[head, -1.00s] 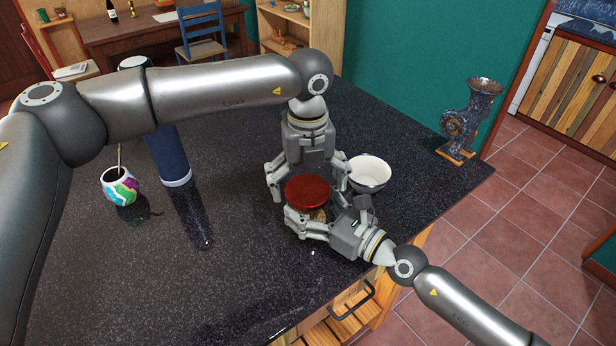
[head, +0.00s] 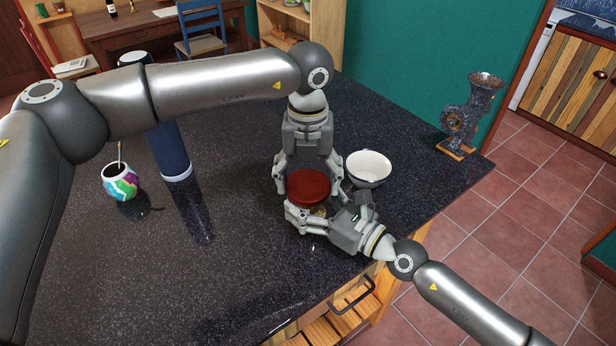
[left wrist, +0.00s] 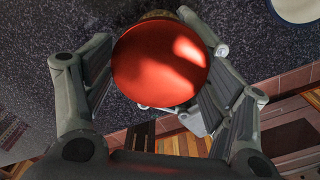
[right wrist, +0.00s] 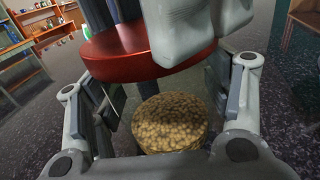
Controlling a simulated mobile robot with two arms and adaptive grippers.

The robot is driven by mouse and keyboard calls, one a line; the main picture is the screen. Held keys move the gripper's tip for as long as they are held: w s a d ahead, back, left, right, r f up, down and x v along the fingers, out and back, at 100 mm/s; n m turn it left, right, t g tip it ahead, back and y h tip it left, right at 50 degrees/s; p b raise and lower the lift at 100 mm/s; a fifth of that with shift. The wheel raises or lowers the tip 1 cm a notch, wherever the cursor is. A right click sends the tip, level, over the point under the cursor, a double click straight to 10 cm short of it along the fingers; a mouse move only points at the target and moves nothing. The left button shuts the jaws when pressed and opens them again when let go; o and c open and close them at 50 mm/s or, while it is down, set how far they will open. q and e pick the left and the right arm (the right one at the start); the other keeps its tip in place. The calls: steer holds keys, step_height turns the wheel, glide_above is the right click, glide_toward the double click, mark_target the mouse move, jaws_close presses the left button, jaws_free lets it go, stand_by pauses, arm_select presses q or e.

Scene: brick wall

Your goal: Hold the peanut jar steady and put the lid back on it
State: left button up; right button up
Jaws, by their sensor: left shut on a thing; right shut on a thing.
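The red round lid (head: 308,187) is above the peanut jar, between the fingers of my left gripper (head: 307,180), which is shut on it. The left wrist view shows the lid (left wrist: 160,63) from above, with a finger on each side. The peanut jar (head: 320,212) stands on the counter, mostly hidden by the lid and my right gripper (head: 312,218). In the right wrist view the peanuts (right wrist: 170,120) show between the right fingers, which are shut on the jar.
A white bowl (head: 368,167) stands close to the right of my left gripper. A metal grinder (head: 468,115) is at the counter's right corner. A blue cylinder (head: 168,150) and a colourful cup with a straw (head: 120,181) stand to the left. The dark counter (head: 130,270) is clear at front left.

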arm_select(q)
steer(key=m, duration=0.7)
steer(key=shift+f, duration=0.25)
steer(key=m, duration=0.4)
arm_select(e)
steer(key=shift+a, duration=0.1)
arm_select(q)
steer(key=m, duration=0.4)
steer(key=shift+m, duration=0.3)
steer(key=o, duration=1.1)
steer(key=shift+o, duration=0.2)
steer(key=shift+r, duration=0.1)
step_height(320, 180, up, 12)
